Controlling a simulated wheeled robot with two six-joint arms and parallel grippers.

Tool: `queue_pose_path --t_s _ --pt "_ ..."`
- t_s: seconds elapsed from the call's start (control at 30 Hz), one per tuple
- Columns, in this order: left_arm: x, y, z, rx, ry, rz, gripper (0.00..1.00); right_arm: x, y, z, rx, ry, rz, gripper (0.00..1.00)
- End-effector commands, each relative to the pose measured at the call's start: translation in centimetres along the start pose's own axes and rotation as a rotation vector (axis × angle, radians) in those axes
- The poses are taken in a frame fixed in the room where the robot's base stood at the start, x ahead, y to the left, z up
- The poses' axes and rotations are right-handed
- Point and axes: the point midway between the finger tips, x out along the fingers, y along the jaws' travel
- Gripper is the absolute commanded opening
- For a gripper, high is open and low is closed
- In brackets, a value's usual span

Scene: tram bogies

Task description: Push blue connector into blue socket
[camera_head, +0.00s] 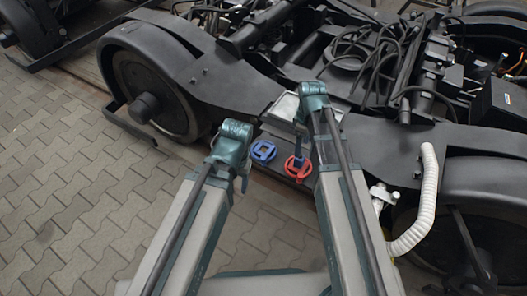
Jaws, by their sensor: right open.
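A blue ring-shaped part with crossing spokes, which looks like the blue socket (263,151), sits on the dark lower ledge of the bogie, between my two arms. My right gripper (299,155) hangs down from the end of its arm, small in view, just right of the blue ring and above a red ring. It is open. No separate blue connector can be made out. My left gripper (244,182) points down at the end of its arm, left of and nearer than the blue ring. Its fingers are too small to read.
The red ring (298,168) sits right of the blue one. A silver box (285,106) is behind them on the frame. A white corrugated hose (424,205) hangs at the right. Wheels (155,95) flank the ledge. Open paving (70,190) lies at the left.

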Motion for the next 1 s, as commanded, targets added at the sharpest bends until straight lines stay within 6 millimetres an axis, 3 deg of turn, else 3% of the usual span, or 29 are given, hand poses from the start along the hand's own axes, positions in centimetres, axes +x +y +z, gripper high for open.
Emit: queue_pose_path --t_s 0.37,1.0 --pt "1.1 0.1 -0.1 0.000 0.000 0.000 0.60 1.1 0.0 0.0 0.001 0.000 0.000 0.72" --pt "8.7 0.6 -0.5 0.003 0.001 -0.011 0.60 8.7 0.0 0.0 0.001 0.000 0.000 0.72"
